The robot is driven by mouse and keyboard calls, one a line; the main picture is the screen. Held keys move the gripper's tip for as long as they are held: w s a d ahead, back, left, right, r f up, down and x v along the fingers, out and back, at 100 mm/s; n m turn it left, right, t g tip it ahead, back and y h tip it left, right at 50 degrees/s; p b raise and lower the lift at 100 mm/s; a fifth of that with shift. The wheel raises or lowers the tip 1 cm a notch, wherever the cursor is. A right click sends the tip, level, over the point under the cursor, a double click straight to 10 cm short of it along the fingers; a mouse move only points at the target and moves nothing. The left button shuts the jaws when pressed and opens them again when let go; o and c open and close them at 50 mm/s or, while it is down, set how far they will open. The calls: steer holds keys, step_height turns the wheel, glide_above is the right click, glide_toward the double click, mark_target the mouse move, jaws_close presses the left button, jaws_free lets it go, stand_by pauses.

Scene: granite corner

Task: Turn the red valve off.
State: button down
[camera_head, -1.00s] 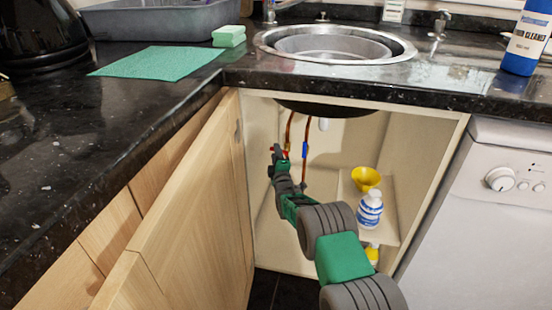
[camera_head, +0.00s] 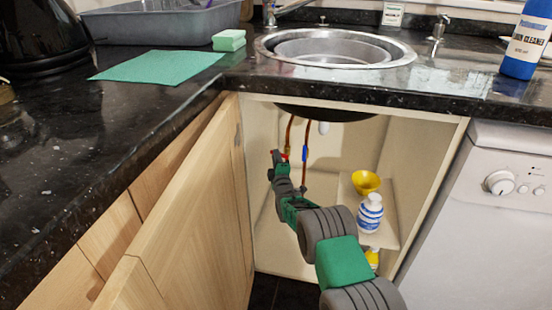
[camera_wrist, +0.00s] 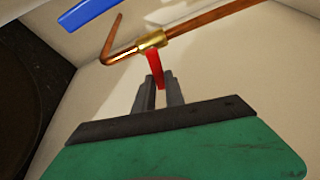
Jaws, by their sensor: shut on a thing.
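The red valve handle (camera_wrist: 155,64) hangs from a brass valve body (camera_wrist: 151,41) on a copper pipe (camera_wrist: 205,21) in the wrist view. My gripper (camera_wrist: 159,84) is shut on the red handle, its two grey fingers on either side of it. In the head view my gripper (camera_head: 278,157) is inside the open cabinet under the sink, at the left copper pipe. A bit of red (camera_head: 285,156) shows beside the fingers there. The far part of the handle is hidden between the fingers.
A second pipe has a blue part (camera_head: 305,153) just right of the valve. A yellow bowl (camera_head: 366,182) and a blue-and-white bottle (camera_head: 370,212) stand on a shelf right of my arm. The open wooden door (camera_head: 190,215) stands to the left. The black countertop (camera_head: 340,84) is above.

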steer(key=shift+f+n+g+b, duration=0.4)
steer(key=shift+n+g, duration=0.1)
steer(key=shift+n, duration=0.6)
steer(key=c, duration=1.4)
jaws_free()
steer(key=shift+r, duration=0.1)
steer(key=s+d+p, duration=0.1)
steer(key=s+p, duration=0.2)
steer(key=s, duration=0.4)
steer(key=shift+s+d+p, duration=0.2)
steer(key=shift+s+p, duration=0.15)
